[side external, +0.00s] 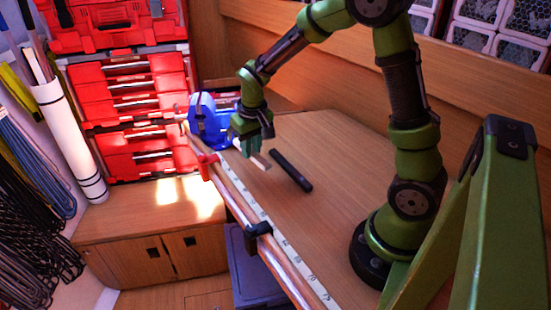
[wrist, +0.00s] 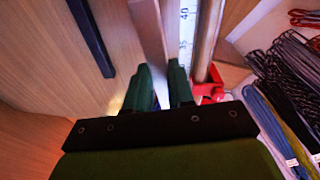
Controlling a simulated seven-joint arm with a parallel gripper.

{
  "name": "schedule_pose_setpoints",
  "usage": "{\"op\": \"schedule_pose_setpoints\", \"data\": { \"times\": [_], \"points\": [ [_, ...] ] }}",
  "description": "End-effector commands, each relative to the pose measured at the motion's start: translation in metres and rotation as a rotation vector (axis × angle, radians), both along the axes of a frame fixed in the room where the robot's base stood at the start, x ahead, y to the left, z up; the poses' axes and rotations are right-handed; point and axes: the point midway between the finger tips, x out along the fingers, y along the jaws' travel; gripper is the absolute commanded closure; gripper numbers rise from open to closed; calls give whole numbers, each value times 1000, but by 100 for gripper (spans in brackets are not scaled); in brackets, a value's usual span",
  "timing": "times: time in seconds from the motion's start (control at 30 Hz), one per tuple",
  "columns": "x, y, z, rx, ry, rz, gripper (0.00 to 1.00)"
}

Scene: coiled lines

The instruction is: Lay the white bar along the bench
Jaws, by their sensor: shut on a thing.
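The white bar (side external: 259,160) shows in the side external view, one end sticking out from my gripper (side external: 246,142) toward the camera side. In the wrist view the pale bar (wrist: 150,30) runs up the frame from between the two dark green fingers of my gripper (wrist: 161,80). My gripper is shut on the bar over the far part of the wooden bench (side external: 330,215). The fingers hide the rest of the bar. I cannot tell whether the bar touches the bench. In the wrist view it lies nearly along the measuring strip (wrist: 186,30), slightly angled to it.
A black bar (side external: 290,170) lies on the bench beside the white bar. The measuring strip (side external: 255,207) and a rail with a red clamp (side external: 207,163) and a black clamp (side external: 258,229) line the bench edge. A blue object (side external: 205,115) stands behind my gripper.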

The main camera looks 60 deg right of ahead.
Motion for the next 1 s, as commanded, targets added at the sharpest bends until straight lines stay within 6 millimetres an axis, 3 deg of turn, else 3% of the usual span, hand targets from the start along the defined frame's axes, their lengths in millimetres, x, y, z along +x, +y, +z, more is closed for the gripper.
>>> {"op": "schedule_pose_setpoints", "data": {
  "times": [0.17,0.7,1.0],
  "points": [
    [3,-4,-4,4,-9,-92,100],
    [3,-4,-75,7,-10,-105,100],
    [3,-4,-78,7,-14,-104,100]
  ]
}}
